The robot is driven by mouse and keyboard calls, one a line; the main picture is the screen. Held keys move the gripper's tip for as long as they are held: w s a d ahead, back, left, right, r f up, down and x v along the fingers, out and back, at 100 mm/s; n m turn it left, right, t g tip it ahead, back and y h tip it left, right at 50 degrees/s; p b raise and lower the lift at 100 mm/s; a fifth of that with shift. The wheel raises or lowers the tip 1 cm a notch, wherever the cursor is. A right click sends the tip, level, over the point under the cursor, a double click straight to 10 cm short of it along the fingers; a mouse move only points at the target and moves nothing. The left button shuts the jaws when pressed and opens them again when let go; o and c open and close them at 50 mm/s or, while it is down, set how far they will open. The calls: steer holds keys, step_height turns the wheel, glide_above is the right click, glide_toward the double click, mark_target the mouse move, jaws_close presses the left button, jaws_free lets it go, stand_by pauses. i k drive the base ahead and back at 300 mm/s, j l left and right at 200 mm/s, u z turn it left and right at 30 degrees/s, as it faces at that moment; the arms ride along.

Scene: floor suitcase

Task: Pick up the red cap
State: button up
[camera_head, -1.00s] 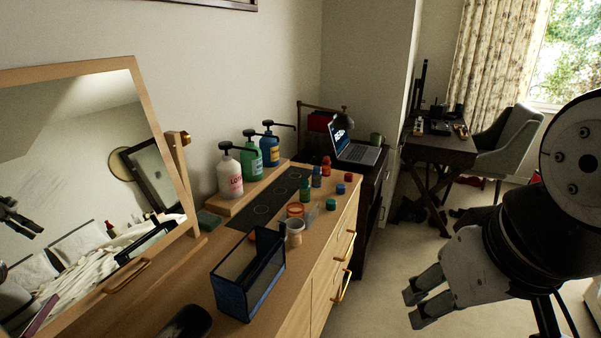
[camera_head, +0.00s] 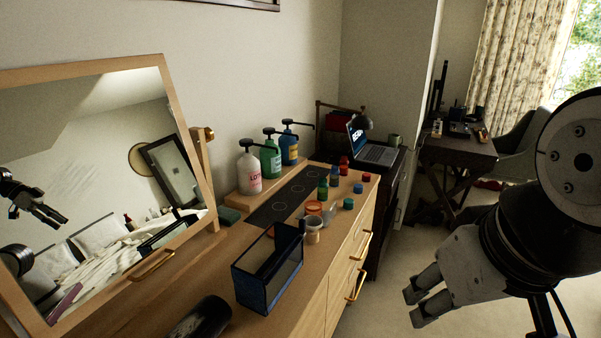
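The red cap (camera_head: 366,177) is a small, low red disc near the right edge of the wooden dresser top (camera_head: 190,275), toward its far end. A blue cap (camera_head: 358,188) and a teal cap (camera_head: 348,203) lie nearer along the same edge. A small red bottle (camera_head: 343,167) stands just left of the red cap. My gripper (camera_head: 415,305) is in the lower right, over the floor, apart from the dresser and the cap. Its two fingers show a gap between them, with nothing held.
A dark mesh box (camera_head: 268,270), a small tan cup (camera_head: 313,231) and an orange ring-shaped item (camera_head: 314,208) stand nearer on the dresser. Green (camera_head: 323,190) and blue (camera_head: 335,177) bottles are close to the caps. Pump bottles (camera_head: 250,168) line the back. Drawer handles (camera_head: 360,284) stick out.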

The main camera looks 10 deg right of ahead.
mark_target(366, 178)
steer(key=i+l+u, duration=0.15)
steer(key=u, duration=0.2)
steer(key=i+l+u, duration=0.1)
steer(key=l+u, duration=0.25)
steer(key=i+l+u, duration=0.15)
steer(key=l, duration=0.35)
steer(key=i+l+u, duration=0.1)
steer(key=l, duration=0.4)
steer(key=i+l+u, duration=0.15)
steer(key=l, duration=0.35)
steer(key=l+u, duration=0.15)
steer(key=l, duration=0.35)
steer(key=i+l, duration=0.1)
steer(key=l, duration=0.65)
steer(key=i+l, duration=0.1)
steer(key=l, duration=0.65)
steer(key=i+l, duration=0.1)
steer(key=l, duration=0.7)
